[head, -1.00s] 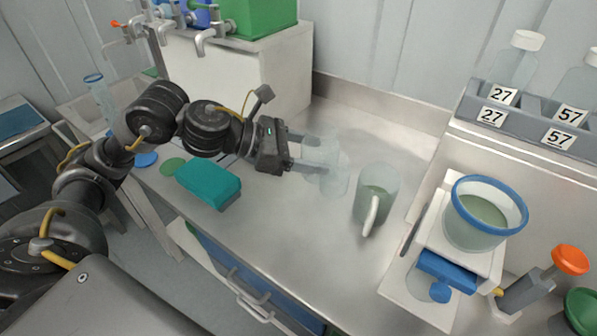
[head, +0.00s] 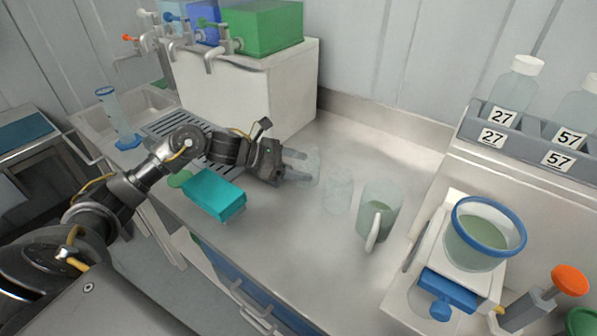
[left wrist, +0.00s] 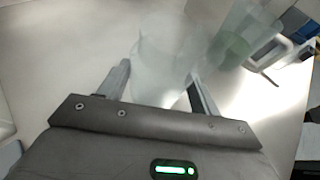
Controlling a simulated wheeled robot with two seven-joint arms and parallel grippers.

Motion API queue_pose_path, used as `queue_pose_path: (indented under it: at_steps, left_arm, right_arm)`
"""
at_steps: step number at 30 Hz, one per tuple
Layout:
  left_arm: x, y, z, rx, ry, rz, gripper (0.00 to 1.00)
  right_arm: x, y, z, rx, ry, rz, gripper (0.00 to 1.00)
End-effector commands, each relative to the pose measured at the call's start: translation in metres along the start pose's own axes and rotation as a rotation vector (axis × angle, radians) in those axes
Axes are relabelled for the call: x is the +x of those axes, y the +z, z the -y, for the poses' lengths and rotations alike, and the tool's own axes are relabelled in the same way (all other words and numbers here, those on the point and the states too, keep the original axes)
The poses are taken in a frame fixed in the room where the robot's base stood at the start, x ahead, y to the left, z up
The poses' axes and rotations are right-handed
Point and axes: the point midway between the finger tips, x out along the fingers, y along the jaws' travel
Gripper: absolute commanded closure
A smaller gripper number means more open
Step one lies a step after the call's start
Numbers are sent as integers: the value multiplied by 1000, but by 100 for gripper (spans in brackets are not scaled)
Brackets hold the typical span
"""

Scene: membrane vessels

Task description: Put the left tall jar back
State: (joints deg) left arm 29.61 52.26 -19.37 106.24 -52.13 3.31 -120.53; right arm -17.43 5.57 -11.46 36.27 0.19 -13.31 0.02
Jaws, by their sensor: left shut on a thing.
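A clear, faint, translucent tall jar (head: 312,163) is between the fingers of my left gripper (head: 300,168), above or on the steel counter; I cannot tell whether its base touches. In the left wrist view the jar (left wrist: 162,62) stands between the two fingers, which are shut on it. A second clear jar (head: 338,193) stands on the counter to its right, apart from it. My right gripper is not in view.
A mug with greenish liquid (head: 378,212) stands right of the second jar. A teal box (head: 213,193) lies left of my gripper. A white unit with taps (head: 245,90) is behind. A device with a blue-rimmed vessel (head: 487,232) and a bottle rack (head: 525,139) are at right.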

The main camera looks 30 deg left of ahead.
Motion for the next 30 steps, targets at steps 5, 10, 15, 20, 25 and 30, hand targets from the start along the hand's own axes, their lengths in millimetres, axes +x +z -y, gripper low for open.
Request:
queue_pose_path:
  at_steps: [5, 10, 15, 20, 25, 30]
  left_arm:
    - [9, -20, 2, -5, -3, 0, 62]
    - [10, -24, 2, 0, -2, 1, 62]
    - [11, -25, 2, 0, -2, 0, 62]
    - [11, -26, 2, -1, -2, 0, 34]
    - [11, -26, 2, -1, -3, -1, 14]
    - [11, -26, 2, -1, -3, 0, 14]
  right_arm:
    - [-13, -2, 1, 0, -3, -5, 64]
    - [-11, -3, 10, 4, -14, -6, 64]
    - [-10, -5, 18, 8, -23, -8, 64]
    - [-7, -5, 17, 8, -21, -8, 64]
    - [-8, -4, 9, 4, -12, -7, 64]
    - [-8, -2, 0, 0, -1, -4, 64]
